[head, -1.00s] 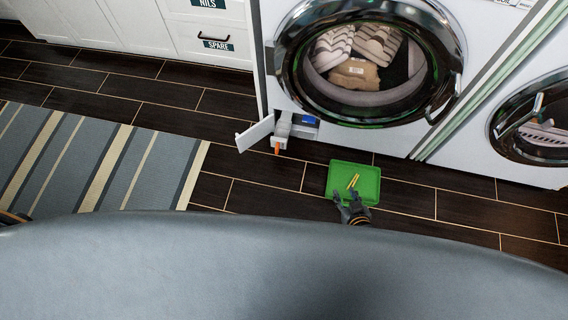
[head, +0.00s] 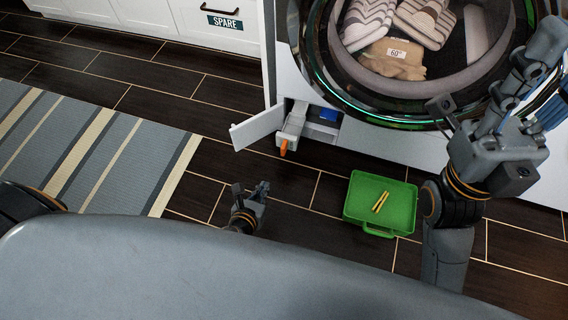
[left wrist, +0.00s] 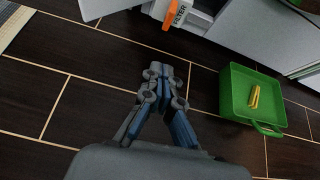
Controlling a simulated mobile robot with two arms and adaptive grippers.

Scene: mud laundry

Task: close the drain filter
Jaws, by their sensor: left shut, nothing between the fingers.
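The drain filter (head: 292,124), a grey pull-out piece with an orange tip, sticks out of the opening at the bottom of the washing machine. Its grey body also shows at the top of the left wrist view (left wrist: 184,13), with a "FILTER" label. The white flap (head: 257,128) stands swung open on its left. My left gripper (head: 250,190) is shut and empty over the floor, in front of the filter and apart from it; its fingers meet in the left wrist view (left wrist: 160,72). My right gripper (head: 525,75) is raised before the washer door; its finger gap is unclear.
A blue item (head: 328,114) sits inside the opening. A striped rug (head: 90,150) lies left. Dark floor between rug and tray is free.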

